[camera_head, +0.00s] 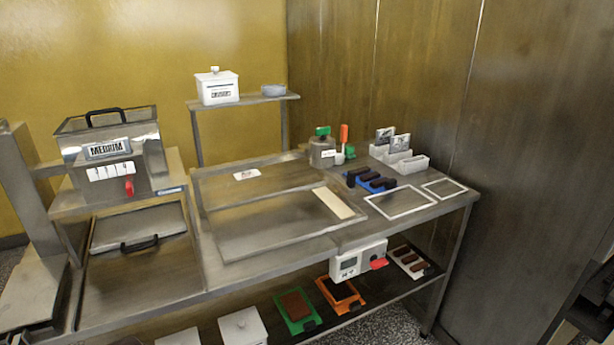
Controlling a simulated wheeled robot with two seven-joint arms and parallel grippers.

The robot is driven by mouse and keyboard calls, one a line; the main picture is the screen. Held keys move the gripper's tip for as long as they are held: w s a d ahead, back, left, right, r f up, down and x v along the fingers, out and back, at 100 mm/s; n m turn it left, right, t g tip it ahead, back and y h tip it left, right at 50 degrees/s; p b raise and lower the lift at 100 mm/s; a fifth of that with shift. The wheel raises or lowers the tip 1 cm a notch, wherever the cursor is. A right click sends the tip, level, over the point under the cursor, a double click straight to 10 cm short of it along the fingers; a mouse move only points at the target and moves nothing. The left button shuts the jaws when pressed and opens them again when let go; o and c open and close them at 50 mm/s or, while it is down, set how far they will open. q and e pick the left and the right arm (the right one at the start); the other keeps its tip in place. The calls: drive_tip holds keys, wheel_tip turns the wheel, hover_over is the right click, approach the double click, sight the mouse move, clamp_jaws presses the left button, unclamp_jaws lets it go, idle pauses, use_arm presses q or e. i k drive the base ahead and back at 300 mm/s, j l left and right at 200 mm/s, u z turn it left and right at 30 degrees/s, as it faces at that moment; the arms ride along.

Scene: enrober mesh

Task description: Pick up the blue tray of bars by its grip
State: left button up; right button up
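The blue tray (375,188) lies on the right part of the steel table, behind a white outlined rectangle. Several dark bars (370,176) sit on it. Its grip is too small to tell apart from the dark bars. A dark part, apparently of my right arm and gripper (588,312), shows at the lower right edge, well apart from the tray. It is cut off by the frame, so its fingers cannot be made out. My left gripper is not in view.
White holders (398,158) with packets stand behind the tray, and a grey pot (322,152) with green and orange-handled items stands to its left. A second outlined rectangle (444,188) is empty. Green (315,322) and orange (358,303) trays sit on the lower shelf.

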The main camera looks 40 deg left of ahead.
sight(372, 176)
drive_tip(key=u, duration=1)
drive_tip(key=i+z, duration=0.3)
drive_tip(key=i+j+z, duration=0.1)
drive_tip(key=i+z, duration=0.25)
drive_tip(key=i, duration=0.15)
